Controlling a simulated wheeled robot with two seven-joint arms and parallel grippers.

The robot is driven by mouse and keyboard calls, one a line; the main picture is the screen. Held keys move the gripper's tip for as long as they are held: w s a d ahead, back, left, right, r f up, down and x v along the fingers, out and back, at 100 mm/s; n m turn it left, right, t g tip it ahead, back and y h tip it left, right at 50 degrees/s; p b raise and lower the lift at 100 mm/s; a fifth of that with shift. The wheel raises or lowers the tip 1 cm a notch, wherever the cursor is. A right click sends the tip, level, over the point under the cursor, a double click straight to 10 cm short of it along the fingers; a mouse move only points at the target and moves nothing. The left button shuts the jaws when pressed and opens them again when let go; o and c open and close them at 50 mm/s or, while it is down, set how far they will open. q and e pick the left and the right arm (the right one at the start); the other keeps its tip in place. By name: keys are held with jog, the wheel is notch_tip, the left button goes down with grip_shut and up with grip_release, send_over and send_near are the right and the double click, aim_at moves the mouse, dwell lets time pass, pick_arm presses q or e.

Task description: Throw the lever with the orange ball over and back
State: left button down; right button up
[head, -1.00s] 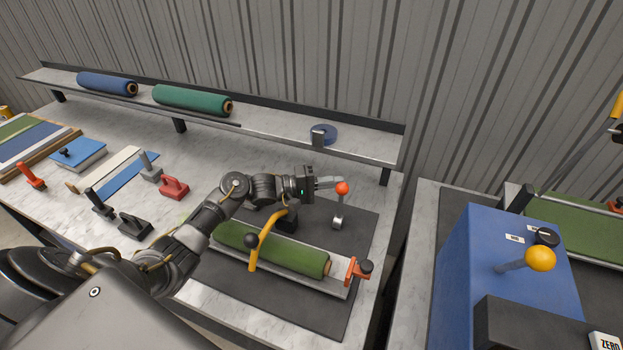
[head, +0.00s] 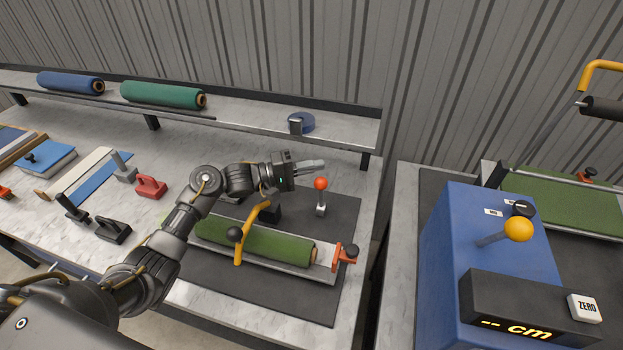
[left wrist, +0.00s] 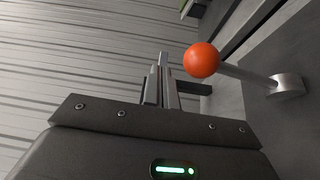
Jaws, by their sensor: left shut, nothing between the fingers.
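The lever with the orange ball stands on the dark mat behind the green roll; its ball (head: 320,183) tops a short metal stem (head: 321,200). My left gripper (head: 322,164) is shut and empty, just above and behind the ball in the head view. In the left wrist view the ball (left wrist: 201,60) is right of the shut fingers (left wrist: 160,82), with its stem running right to a round metal base (left wrist: 287,86). The fingers look close to the ball; I cannot tell whether they touch it. My right gripper is not in view.
A green turf roll (head: 255,241) lies in a cradle under a yellow curved handle (head: 259,222) with a black knob. A red clamp (head: 341,262) sits at its right end. A shelf (head: 240,120) runs behind. A blue box (head: 445,230) with a yellow-ball lever (head: 518,229) stands right.

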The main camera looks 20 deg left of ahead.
pick_arm(q)
jog(key=s+d+r, duration=0.3)
jog(key=s+r, duration=0.6)
jog(key=s, duration=0.4)
jog(key=shift+s+d+r+b, duration=0.25)
jog(key=shift+d+r+b, duration=0.1)
jog(key=shift+r+b, duration=0.1)
jog(key=shift+f, duration=0.1)
